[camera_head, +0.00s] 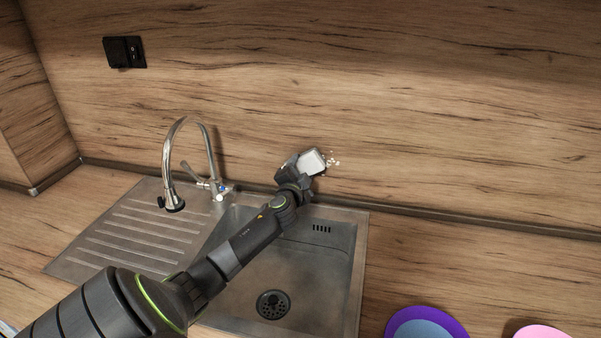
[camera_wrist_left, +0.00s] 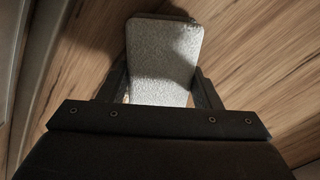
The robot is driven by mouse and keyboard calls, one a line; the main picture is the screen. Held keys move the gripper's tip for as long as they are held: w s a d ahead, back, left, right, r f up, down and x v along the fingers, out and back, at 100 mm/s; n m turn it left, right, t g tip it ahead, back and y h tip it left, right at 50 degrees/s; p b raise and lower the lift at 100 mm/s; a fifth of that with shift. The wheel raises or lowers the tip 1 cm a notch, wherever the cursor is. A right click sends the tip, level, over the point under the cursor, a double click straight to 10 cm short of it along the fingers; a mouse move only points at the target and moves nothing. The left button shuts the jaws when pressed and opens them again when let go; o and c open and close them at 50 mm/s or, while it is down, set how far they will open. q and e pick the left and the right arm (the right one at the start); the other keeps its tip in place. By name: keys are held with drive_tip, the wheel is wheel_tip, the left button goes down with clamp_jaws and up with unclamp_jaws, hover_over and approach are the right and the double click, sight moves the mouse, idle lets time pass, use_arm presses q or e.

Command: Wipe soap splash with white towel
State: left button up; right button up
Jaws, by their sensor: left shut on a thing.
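My left gripper (camera_head: 299,167) reaches across the sink to the wooden splashback and is shut on the white towel (camera_head: 312,161). In the left wrist view the towel (camera_wrist_left: 163,58) is a pale, textured block with rounded corners, held between the two fingers of the gripper (camera_wrist_left: 160,88). The soap splash (camera_head: 334,161) shows as small white specks on the splashback, just right of the towel. The towel may cover part of it. I cannot tell whether the towel touches the wall. My right gripper is not in view.
The steel sink (camera_head: 362,245) lies below my left arm. A tall chrome faucet (camera_head: 167,160) stands left of the gripper. A black socket (camera_head: 124,52) is on the wall at upper left. A purple and blue plate (camera_head: 395,325) and a pink item (camera_head: 540,331) sit at the front right.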

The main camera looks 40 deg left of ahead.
use_arm(q)
drive_tip(key=shift+w+a, duration=0.1)
drive_tip(key=shift+w, duration=0.15)
drive_tip(key=shift+r, duration=0.1)
